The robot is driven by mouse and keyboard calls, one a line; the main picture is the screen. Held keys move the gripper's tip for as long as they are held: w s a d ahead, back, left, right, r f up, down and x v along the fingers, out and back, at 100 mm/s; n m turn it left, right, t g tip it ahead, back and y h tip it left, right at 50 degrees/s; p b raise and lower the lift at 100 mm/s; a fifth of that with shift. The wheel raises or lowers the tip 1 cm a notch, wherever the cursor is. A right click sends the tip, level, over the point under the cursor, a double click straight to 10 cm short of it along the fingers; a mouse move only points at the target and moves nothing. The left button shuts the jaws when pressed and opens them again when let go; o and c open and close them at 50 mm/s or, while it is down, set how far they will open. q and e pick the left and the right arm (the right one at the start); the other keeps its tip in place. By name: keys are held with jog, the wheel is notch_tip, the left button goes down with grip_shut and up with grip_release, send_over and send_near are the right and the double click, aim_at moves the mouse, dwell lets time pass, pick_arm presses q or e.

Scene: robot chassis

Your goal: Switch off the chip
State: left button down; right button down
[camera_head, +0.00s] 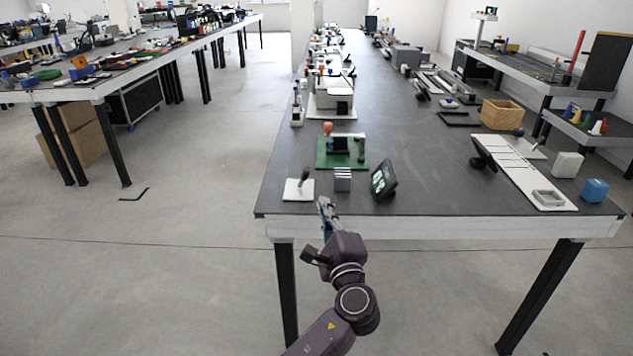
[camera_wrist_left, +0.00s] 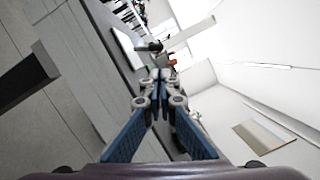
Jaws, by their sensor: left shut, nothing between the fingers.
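A green board (camera_head: 322,162) with a dark block and an orange knob (camera_head: 327,128) lies near the table's front edge; I cannot tell for sure that it is the chip. A white plate (camera_head: 291,192) with a dark tilted lever (camera_head: 304,177) lies in front of it to the left. The plate (camera_wrist_left: 124,42) and the lever (camera_wrist_left: 149,46) also show in the left wrist view. My left gripper (camera_head: 324,203) is shut and empty at the front edge, just right of the plate and apart from the lever. Its closed fingertips (camera_wrist_left: 158,78) show in the left wrist view. My right gripper is out of view.
A grey ribbed block (camera_head: 343,181) and a tilted black display (camera_head: 384,180) stand right of the plate. A long white panel (camera_head: 525,176), a white cube (camera_head: 567,164) and a blue cube (camera_head: 595,190) are at the right. The tabletop between display and panel is clear.

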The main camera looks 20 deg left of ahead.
aim_at(306, 173)
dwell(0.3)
